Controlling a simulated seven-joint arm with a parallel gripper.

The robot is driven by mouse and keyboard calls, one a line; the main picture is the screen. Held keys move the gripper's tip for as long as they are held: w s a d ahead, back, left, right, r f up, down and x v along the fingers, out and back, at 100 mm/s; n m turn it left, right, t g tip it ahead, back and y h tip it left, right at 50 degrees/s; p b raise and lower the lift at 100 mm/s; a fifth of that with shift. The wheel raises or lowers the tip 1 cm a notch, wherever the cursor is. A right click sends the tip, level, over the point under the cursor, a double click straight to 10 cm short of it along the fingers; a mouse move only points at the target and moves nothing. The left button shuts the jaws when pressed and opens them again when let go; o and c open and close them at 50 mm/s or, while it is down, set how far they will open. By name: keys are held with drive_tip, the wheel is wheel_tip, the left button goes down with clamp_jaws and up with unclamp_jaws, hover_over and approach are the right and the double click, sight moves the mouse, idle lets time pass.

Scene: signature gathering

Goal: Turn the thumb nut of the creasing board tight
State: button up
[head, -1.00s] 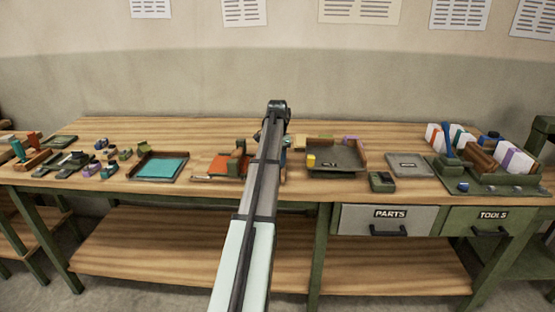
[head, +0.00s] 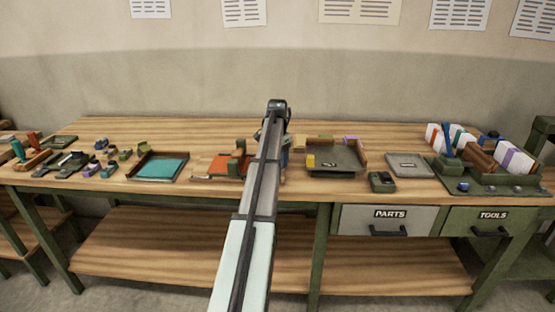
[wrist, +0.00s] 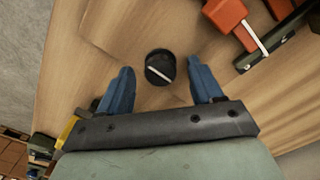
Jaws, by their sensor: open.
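In the wrist view, a round dark knob with a pale bar across its top (wrist: 160,67), which looks like the thumb nut, stands on a pale wooden surface. My gripper (wrist: 161,80) is open, with one blue finger on each side of the knob. Both fingers look apart from it, with a gap on either side. I cannot tell the height of the fingertips above the surface. The outline of the creasing board is not clear against the wood. In the head view my arm hides the knob and most of the gripper.
An orange piece with dark green parts (head: 222,166) lies left of my arm. A dark tray (head: 345,158) with a yellow block (head: 310,160) at its left side stands to the right. A teal-lined tray (head: 160,168) is farther left. Bare bench (head: 200,131) shows behind.

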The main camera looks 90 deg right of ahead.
wheel_tip(320, 180, up, 14)
drive_tip(key=shift+f, duration=0.2)
idle(0.8)
